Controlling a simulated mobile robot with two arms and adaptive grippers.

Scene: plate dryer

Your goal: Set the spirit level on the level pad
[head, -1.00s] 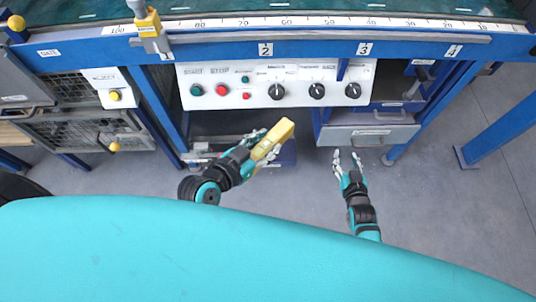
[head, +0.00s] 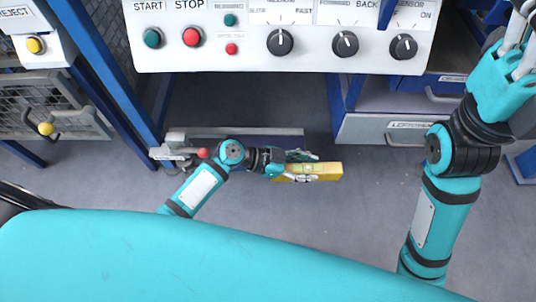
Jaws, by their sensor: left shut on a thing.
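The yellow spirit level (head: 325,172) lies across the head view just below the middle, long side nearly horizontal. The level is held in the air, in front of and below the control panel. My right gripper (head: 519,50) is raised at the upper right, partly cut off by the frame edge. Its visible fingers are extended and apart, with nothing seen between them. I cannot make out the level pad in this view.
The white control panel (head: 300,62) with buttons and knobs spans the top. A grey drawer (head: 372,129) is below its right side. A red-knobbed lever (head: 203,153) is beside my left forearm. A wire-mesh cage (head: 45,100) stands left. Grey floor (head: 330,215) lies below.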

